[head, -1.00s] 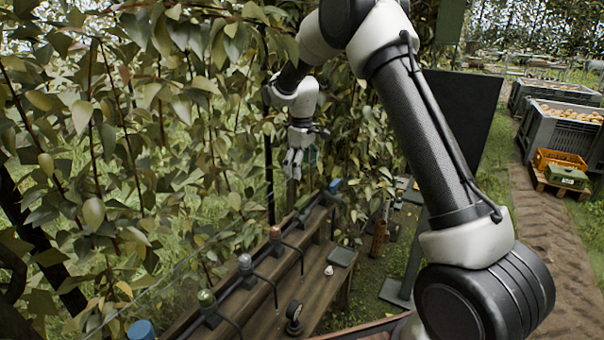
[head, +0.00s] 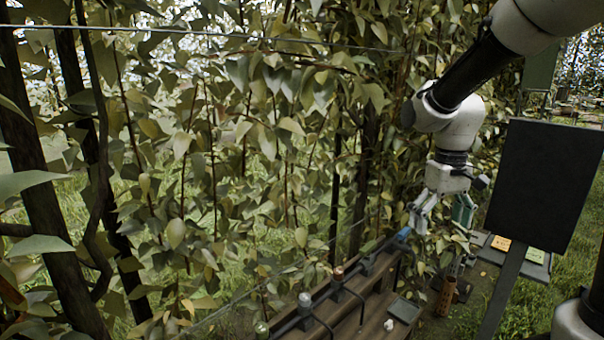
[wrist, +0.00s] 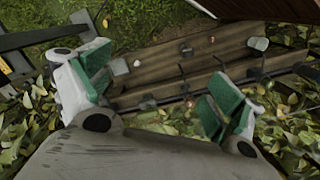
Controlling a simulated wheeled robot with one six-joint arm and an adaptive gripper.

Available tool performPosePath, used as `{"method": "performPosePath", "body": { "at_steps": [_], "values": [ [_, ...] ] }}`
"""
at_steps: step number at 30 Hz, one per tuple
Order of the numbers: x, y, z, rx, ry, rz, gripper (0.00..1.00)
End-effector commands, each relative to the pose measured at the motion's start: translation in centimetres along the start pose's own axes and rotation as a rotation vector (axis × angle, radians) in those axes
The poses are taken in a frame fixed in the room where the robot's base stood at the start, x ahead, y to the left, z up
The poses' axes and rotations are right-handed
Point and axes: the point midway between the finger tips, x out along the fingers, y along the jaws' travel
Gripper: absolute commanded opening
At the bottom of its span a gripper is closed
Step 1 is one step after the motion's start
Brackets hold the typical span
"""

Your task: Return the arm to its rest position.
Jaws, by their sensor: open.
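My gripper (head: 424,219) hangs fingers-down at the right of the head view, above the far end of a wooden bench and close in front of the foliage. In the wrist view my gripper (wrist: 157,92) shows two green-padded fingers wide apart with nothing between them. My white and black arm reaches in from the upper right of the head view. Its elbow and upper links are partly outside the picture.
The wooden bench (head: 362,318) carries a rail with several coloured knobs and a small white item (head: 388,325). A dark panel (head: 545,185) stands on a post at the right. Leafy branches fill the left and middle.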

Motion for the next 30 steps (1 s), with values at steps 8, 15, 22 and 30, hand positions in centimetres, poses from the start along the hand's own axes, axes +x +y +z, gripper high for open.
{"method": "performPosePath", "body": {
  "at_steps": [8, 15, 22, 30],
  "values": [
    [-3.5, 1.0, 11.1, 0.128, 0.142, 0.005, 0.93],
    [-5.0, 1.3, 17.0, 0.179, 0.303, 0.02, 0.93],
    [-7.1, 1.7, 18.3, 0.207, 0.416, 0.035, 0.93],
    [-7.2, 1.8, 18.4, 0.209, 0.421, 0.036, 0.93]
  ]
}}
